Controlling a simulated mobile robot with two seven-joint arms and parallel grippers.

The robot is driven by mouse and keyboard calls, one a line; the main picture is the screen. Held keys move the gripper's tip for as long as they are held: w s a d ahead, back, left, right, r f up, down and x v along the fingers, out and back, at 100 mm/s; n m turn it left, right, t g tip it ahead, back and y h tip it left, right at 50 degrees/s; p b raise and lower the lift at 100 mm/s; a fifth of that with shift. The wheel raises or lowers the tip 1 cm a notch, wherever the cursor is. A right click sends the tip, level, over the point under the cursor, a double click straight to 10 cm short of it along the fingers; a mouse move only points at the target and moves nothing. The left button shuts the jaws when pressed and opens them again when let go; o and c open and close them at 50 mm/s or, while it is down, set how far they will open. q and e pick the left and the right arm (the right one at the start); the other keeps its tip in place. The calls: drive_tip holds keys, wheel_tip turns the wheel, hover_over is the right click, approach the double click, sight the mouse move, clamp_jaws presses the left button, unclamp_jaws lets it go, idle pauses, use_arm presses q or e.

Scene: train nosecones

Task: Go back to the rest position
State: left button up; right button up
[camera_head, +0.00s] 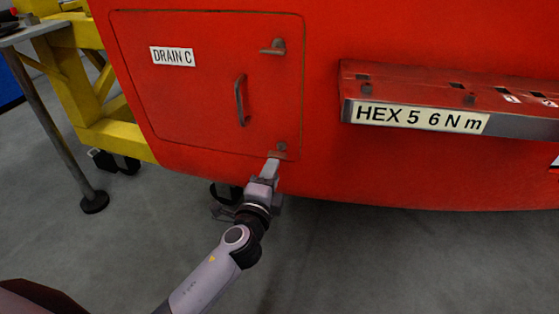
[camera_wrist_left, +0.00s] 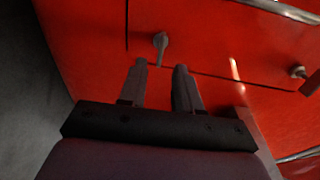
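My left gripper (camera_head: 271,163) comes up from below to the lower right corner of the red drain hatch (camera_head: 190,95). Its fingertips are just under the lower latch (camera_head: 281,147). In the left wrist view the two fingers (camera_wrist_left: 160,65) stand apart with a gap between them and nothing held. A small grey latch (camera_wrist_left: 160,42) shows just beyond the gap; I cannot tell whether the fingers touch it. The upper latch (camera_head: 277,47) lies sideways at the hatch's upper right. My right gripper is not in view.
The hatch has a dark handle (camera_head: 242,100) and a "DRAIN C" label (camera_head: 172,56). A red ledge with a "HEX 5 6 N m" label (camera_head: 417,116) juts out at the right. A yellow frame (camera_head: 115,130) and a grey table leg (camera_head: 60,140) stand at the left. The grey floor (camera_head: 380,265) below is clear.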

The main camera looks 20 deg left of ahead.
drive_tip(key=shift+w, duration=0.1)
use_arm(q)
drive_tip(key=s+f+n+g+h, duration=0.1)
drive_tip(key=s+f+n+g, duration=0.1)
drive_tip(key=s+f+n, duration=0.45)
drive_tip(key=s+d+f+n+g+h, duration=0.1)
drive_tip(key=s+n+g+h, duration=0.15)
drive_tip(key=s, duration=0.65)
drive_tip(key=s+f+n+g, duration=0.2)
drive_tip(key=s+f+n, duration=0.25)
drive_tip(key=s, duration=0.35)
drive_tip(key=s+a+r+n+p, duration=0.1)
drive_tip(key=a+r+p, duration=0.1)
drive_tip(key=r+p, duration=0.5)
drive_tip(key=s+a+r+n+g+p, duration=0.1)
drive_tip(key=r+p, duration=0.7)
drive_tip(key=p, duration=0.7)
drive_tip(key=shift+s+a+r+y, duration=0.2)
drive_tip(key=shift+s+a+y, duration=0.15)
drive_tip(key=shift+s, duration=0.05)
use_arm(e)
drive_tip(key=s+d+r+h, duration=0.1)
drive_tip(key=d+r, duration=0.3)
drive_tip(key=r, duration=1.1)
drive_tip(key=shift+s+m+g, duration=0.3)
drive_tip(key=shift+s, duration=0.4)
